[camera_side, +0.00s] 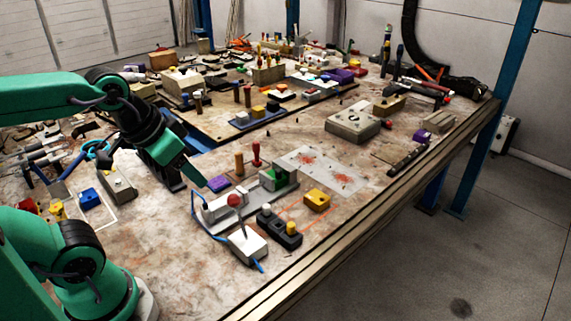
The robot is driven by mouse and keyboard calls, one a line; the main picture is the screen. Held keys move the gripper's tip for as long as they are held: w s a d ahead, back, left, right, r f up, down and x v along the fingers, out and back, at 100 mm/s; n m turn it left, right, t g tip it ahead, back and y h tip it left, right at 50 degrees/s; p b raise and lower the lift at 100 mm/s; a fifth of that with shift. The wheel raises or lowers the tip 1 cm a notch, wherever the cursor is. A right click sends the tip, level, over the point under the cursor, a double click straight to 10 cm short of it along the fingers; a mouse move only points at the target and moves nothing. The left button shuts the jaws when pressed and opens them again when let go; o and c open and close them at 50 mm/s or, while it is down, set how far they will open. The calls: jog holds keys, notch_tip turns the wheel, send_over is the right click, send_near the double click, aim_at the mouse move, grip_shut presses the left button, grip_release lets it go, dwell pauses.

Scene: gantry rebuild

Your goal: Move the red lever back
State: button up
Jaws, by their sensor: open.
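The red lever (234,200) is a round red knob on a thin stem, rising from a white box (248,247) near the front edge of the bench. The stem looks close to upright, with the knob slightly left of the box's middle. My gripper (195,178) is open, above the bench to the upper left of the red knob. It is apart from the lever and nothing shows in it. The dark wrist and green finger overlap, so the gap between the fingers is hard to make out.
A grey fixture with a green block (273,178) stands just behind the lever box. A blue cable lies around the box. Small tools crowd the back.

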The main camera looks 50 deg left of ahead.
jog(key=m, duration=0.1)
jog(key=m+g, duration=0.5)
jog(key=m, duration=0.7)
send_over(235, 207)
jog(key=a, duration=0.1)
notch_tip(235, 207, down, 7)
jog(key=shift+a+f, duration=0.15)
jog(key=shift+w+f+m, duration=0.3)
jog(key=shift+f+m, duration=0.1)
jog(key=shift+m, duration=0.3)
jog(key=shift+w+f, duration=0.1)
jog(key=shift+f, duration=3.8)
grip_shut()
